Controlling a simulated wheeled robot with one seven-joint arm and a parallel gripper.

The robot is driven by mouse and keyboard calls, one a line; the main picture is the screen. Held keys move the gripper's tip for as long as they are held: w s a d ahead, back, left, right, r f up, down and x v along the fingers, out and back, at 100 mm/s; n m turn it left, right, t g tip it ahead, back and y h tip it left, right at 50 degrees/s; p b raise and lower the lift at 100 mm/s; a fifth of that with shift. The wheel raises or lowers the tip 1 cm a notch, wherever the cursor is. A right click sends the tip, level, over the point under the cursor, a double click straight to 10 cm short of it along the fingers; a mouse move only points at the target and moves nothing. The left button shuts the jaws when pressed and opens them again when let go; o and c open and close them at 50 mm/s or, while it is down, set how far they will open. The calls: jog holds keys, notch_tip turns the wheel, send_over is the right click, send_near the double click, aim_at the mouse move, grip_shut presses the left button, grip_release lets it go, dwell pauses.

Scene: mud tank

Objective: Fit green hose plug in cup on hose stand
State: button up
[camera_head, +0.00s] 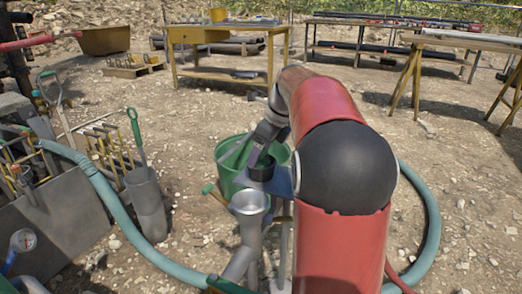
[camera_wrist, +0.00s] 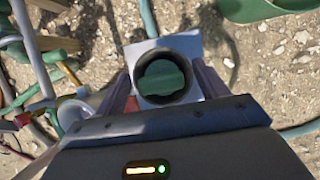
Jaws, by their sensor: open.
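A dark round cup (camera_head: 262,169) sits on a small blue-grey plate (camera_head: 281,184) on the stand, left of my arm. In the wrist view, the cup (camera_wrist: 143,86) shows as a dark ring on a pale plate (camera_wrist: 190,46). The green hose plug (camera_wrist: 166,76) shows inside this ring, with a ridge across its top. How deep it sits cannot be told. My gripper (camera_wrist: 165,82) is open, with one finger on each side of the cup. In the head view, my gripper (camera_head: 262,146) is just above the cup, partly hidden by my arm.
A grey funnel (camera_head: 249,203) stands close in front of the plate. A green bucket (camera_head: 231,152) is close behind it. A thick teal hose (camera_head: 130,228) curves over the ground. Shovels and a rack stand at left. A yellow table (camera_head: 190,77) is farther back.

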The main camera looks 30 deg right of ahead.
jog(key=p+v, duration=0.2)
jog(key=v, duration=0.6)
jog(key=shift+f, duration=0.1)
